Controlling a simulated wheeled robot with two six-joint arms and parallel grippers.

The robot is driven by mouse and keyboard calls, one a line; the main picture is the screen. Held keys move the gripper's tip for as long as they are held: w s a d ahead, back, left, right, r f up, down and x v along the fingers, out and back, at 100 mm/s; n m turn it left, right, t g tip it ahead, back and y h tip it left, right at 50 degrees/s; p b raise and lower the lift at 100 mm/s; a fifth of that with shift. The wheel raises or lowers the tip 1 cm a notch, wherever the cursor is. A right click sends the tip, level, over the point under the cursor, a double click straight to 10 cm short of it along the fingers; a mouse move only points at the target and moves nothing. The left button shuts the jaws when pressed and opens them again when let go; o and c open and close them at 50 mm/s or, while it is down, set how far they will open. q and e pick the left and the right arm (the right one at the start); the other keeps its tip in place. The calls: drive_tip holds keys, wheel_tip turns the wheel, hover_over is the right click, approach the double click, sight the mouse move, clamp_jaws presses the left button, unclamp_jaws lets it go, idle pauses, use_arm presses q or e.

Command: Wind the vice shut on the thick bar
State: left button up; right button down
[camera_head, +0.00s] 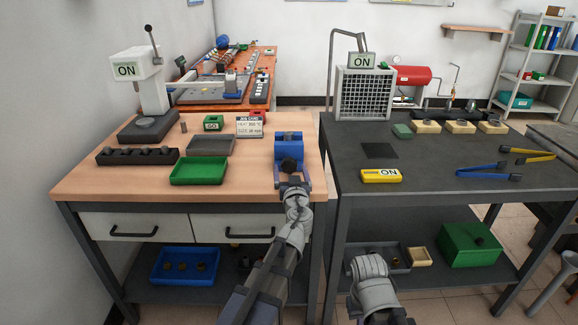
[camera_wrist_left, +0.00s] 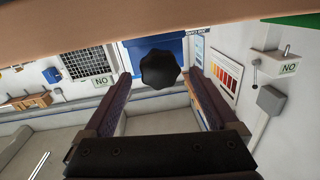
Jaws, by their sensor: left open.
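The blue vice (camera_head: 288,146) stands near the right front edge of the wooden bench. Its black knob (camera_head: 289,165) faces me. My left gripper (camera_head: 292,178) is open in front of the vice, its fingers to either side of the knob. In the left wrist view the lobed knob (camera_wrist_left: 160,69) sits between the spread fingers, with a gap on both sides, and the blue vice body (camera_wrist_left: 150,49) is behind it. I cannot make out a thick bar in the vice jaws. My right gripper is not in view; only part of my right arm shows.
A green tray (camera_head: 198,172), a grey tray (camera_head: 210,146) and a dark rack (camera_head: 137,156) lie left of the vice.

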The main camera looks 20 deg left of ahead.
sight(290, 167)
use_arm(q)
drive_tip(key=x, duration=0.3)
drive_tip(key=shift+w, duration=0.25)
drive_tip(key=c, duration=1.4)
